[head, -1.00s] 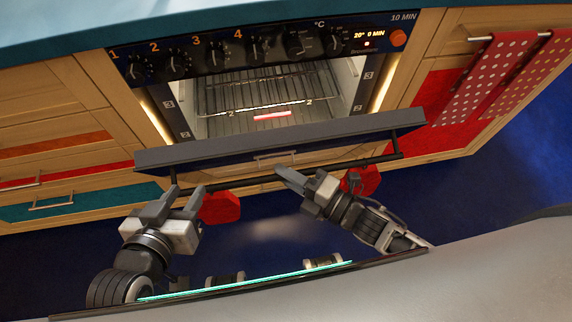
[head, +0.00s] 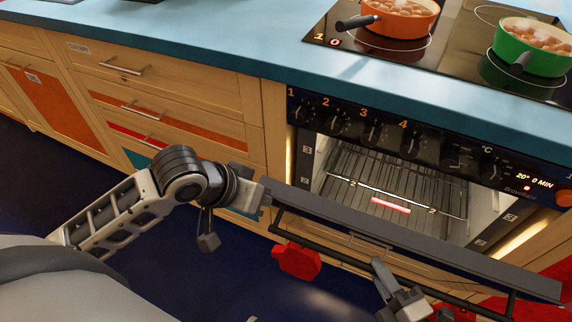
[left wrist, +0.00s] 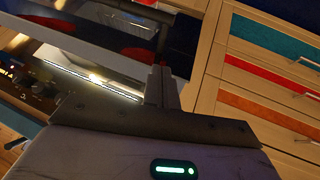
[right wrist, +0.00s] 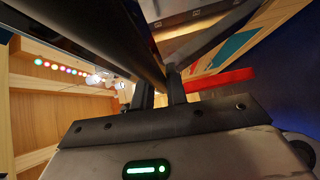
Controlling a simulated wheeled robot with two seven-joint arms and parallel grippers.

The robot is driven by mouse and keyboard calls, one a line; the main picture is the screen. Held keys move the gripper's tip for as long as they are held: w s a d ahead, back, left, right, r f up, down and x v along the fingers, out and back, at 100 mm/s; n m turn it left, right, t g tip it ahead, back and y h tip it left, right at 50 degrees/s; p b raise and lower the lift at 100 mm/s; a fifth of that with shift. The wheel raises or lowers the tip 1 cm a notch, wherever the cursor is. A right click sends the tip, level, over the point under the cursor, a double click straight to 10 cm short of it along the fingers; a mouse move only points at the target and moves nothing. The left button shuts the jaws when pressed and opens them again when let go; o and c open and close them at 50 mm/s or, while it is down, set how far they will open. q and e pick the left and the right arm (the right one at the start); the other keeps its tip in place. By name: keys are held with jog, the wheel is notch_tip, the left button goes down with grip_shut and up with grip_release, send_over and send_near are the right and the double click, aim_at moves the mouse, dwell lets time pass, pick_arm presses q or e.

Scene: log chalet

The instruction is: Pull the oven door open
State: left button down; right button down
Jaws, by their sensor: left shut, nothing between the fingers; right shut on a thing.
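The oven door (head: 400,240) stands tilted down, away from the lit oven cavity (head: 385,185), where a wire rack shows. Its dark handle bar (head: 333,256) runs along the outer side. My right gripper (head: 380,268) is shut on the handle near the middle of the door; in the right wrist view its fingers (right wrist: 160,90) meet the dark bar. My left gripper (head: 266,192) is beside the left end of the door. It is shut and empty; its closed fingers (left wrist: 161,88) show in the left wrist view. Whether they touch the door is unclear.
An orange pot (head: 400,18) and a green pot (head: 532,48) stand on the hob above the oven. Wooden drawers (head: 170,100) with metal handles line the left side. A red object (head: 297,260) shows below the handle. Dark blue floor lies in front.

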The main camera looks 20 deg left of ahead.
jog(key=shift+w+f, duration=0.1)
pick_arm(q)
jog(key=w+r+g, duration=0.1)
jog(key=w, duration=0.1)
jog(key=w+d+r+g, duration=0.1)
jog(key=w, duration=0.1)
jog(key=w+r, duration=0.2)
jog(key=shift+w+d+r+g+y, duration=0.1)
jog(key=shift+w+d+g+y, duration=0.1)
jog(key=shift+g+y, duration=0.2)
jog(key=w+a+r+g+y, duration=0.2)
jog(key=w+r+y, duration=0.15)
jog(key=r, duration=0.35)
pick_arm(e)
jog(key=shift+d, duration=0.1)
pick_arm(q)
jog(key=shift+n+h, duration=0.3)
jog(key=shift+h, duration=0.15)
jog(key=f, duration=0.7)
jog(key=s+f, duration=0.1)
jog(key=f, duration=0.2)
jog(key=shift+d+f, duration=0.15)
jog(key=shift+f, duration=0.05)
jog(key=shift+s+f, duration=0.2)
jog(key=shift+s, duration=0.35)
